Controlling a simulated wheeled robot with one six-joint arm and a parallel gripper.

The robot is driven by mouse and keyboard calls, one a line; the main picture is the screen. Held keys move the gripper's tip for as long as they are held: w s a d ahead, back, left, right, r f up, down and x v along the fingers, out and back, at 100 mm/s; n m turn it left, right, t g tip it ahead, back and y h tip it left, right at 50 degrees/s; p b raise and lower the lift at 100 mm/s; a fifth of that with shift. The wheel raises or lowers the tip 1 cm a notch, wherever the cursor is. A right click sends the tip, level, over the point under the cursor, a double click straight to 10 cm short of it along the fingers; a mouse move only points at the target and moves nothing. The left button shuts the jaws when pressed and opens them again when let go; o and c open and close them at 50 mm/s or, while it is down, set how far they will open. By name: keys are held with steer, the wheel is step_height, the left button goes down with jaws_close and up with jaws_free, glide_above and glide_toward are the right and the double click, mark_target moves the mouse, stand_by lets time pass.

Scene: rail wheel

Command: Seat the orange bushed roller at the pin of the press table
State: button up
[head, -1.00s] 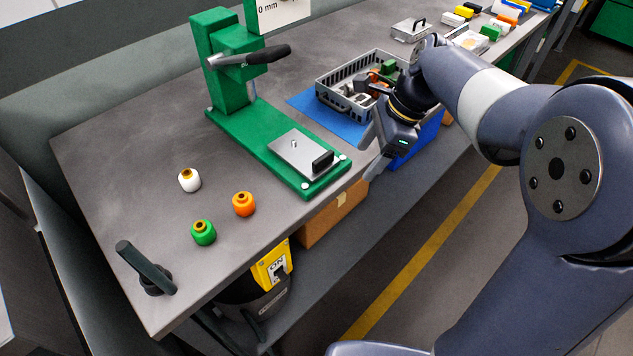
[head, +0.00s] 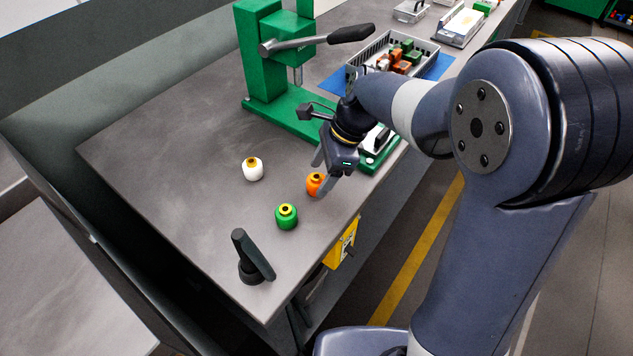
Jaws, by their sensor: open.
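The orange bushed roller (head: 313,184) stands upright on the grey bench, partly hidden by my gripper. My gripper (head: 321,176) is open, its fingers pointing down close around or in front of the roller; I cannot tell whether they touch it. The green press (head: 262,60) stands behind, its lever arm reaching right. Its table plate (head: 378,140) is mostly hidden behind my gripper and wrist, and the pin is not visible.
A white roller (head: 253,170) and a green roller (head: 286,217) stand left of and in front of the orange one. A dark clamp handle (head: 251,257) sits at the near bench corner. A grey basket (head: 424,50) of parts lies at the back. The left bench surface is clear.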

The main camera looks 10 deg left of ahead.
steer(key=shift+x, duration=1.35)
steer(key=shift+c, duration=0.4)
steer(key=c, duration=1.1)
steer(key=shift+c, duration=0.2)
steer(key=shift+r, duration=0.1)
